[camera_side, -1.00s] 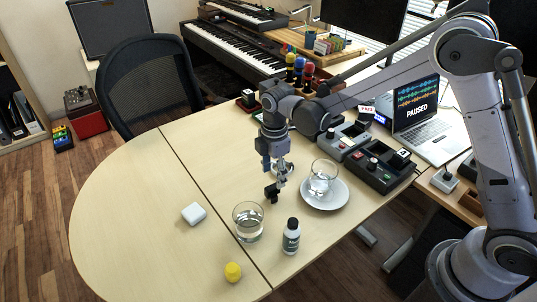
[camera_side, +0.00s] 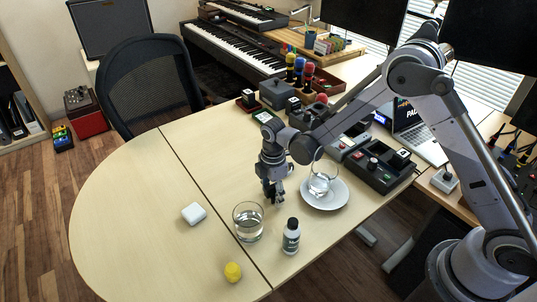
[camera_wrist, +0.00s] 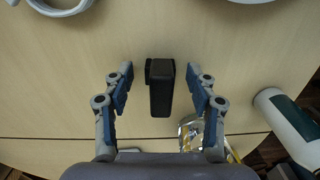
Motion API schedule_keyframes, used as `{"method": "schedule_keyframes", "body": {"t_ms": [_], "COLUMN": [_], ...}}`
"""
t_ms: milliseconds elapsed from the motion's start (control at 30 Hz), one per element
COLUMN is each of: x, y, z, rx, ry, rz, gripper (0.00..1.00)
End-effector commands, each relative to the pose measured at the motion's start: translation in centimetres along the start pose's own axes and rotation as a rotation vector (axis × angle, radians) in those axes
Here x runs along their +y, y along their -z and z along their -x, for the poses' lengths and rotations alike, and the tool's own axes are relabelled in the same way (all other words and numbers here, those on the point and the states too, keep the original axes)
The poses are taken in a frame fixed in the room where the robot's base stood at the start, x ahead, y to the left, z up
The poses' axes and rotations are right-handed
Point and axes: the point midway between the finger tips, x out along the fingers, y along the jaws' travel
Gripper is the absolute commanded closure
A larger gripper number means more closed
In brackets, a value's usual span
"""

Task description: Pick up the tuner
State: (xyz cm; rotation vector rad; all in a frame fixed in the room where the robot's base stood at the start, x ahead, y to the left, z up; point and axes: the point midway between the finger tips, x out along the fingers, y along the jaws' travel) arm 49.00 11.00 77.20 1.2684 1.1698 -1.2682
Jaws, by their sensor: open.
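The tuner (camera_wrist: 160,88) is a small black block with a wider end, on the pale wooden table. In the wrist view it lies between the two fingers of my gripper (camera_wrist: 159,70), with clear table showing on both sides of it. My gripper is open and not touching it. In the side view my gripper (camera_side: 273,196) points down close over the table, between the water glass and the saucer. There the tuner is mostly hidden by the fingers, and I cannot make it out clearly.
A white case (camera_side: 193,213) and a yellow object (camera_side: 232,272) lie farther off.

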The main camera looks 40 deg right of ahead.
Motion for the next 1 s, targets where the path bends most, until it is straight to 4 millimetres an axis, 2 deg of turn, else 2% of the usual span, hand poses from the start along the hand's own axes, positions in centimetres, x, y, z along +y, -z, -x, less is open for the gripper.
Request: {"method": "schedule_keyframes", "body": {"t_ms": [67,100,200,267,667,767,1000], "x": [0.0,0.0,0.0,0.0,0.0,0.0,0.0], "y": [0.0,0.0,0.0,0.0,0.0,0.0,0.0], "z": [0.0,0.0,0.0,0.0,0.5,1.6,5.9], "rx": [0.0,0.0,0.0,0.0,0.0,0.0,0.0], "ry": [0.0,0.0,0.0,0.0,0.0,0.0,0.0], "rz": [0.0,0.0,0.0,0.0,0.0,0.0,0.0], "gripper": [0.42,0.48,0.77,0.92,0.92,0.92,0.92]}}
